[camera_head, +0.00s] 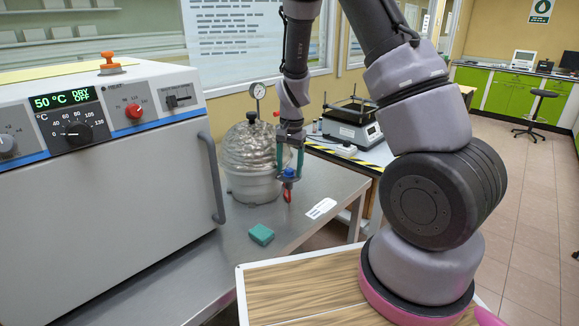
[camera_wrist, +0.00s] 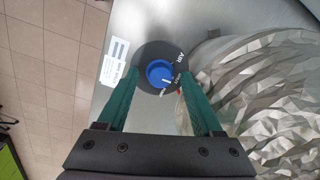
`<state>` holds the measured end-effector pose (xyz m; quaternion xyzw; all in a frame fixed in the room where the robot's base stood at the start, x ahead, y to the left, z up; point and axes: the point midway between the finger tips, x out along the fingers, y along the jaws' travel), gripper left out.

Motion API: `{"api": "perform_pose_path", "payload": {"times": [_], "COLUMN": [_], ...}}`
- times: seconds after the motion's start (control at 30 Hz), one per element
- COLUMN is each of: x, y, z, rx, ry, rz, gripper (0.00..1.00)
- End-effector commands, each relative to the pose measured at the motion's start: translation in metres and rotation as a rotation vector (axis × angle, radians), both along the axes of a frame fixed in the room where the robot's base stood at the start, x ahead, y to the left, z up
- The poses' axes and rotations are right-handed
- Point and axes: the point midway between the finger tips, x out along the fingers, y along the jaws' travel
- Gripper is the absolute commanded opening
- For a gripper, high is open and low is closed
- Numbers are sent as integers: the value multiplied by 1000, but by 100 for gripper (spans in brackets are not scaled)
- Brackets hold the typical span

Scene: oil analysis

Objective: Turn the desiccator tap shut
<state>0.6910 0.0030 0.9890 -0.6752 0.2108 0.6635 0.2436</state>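The desiccator (camera_head: 250,165) is a pale round vessel with a crumpled silvery cover; the cover fills the right of the wrist view (camera_wrist: 270,90). Its tap (camera_wrist: 160,73) shows there as a blue knob with a white pointer line on a dark round plate lettered "AIR". In the head view the blue knob (camera_head: 289,173) is at the vessel's right side, with a red part below it. My gripper (camera_head: 290,158) reaches down from above. Its green fingers (camera_wrist: 160,76) are open, one on each side of the knob, with small gaps visible. Other lettering is partly hidden.
A white oven (camera_head: 110,190) with a grey handle stands left on the metal bench (camera_head: 240,285). A green block (camera_head: 261,235) and a white label (camera_head: 320,208) lie on the bench. A gauge (camera_head: 257,91) rises behind the vessel. A wood-topped surface (camera_head: 300,290) is in front.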

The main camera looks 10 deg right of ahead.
Motion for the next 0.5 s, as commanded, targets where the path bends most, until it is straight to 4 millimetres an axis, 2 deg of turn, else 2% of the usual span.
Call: {"api": "perform_pose_path", "payload": {"times": [0.13,0.23,0.5], "x": [0,0,-1], "y": [0,0,-2], "z": [2,11,64], "rx": [0,0,2], "ry": [0,-3,-5], "rz": [0,2,1], "gripper": [67,67,67]}}
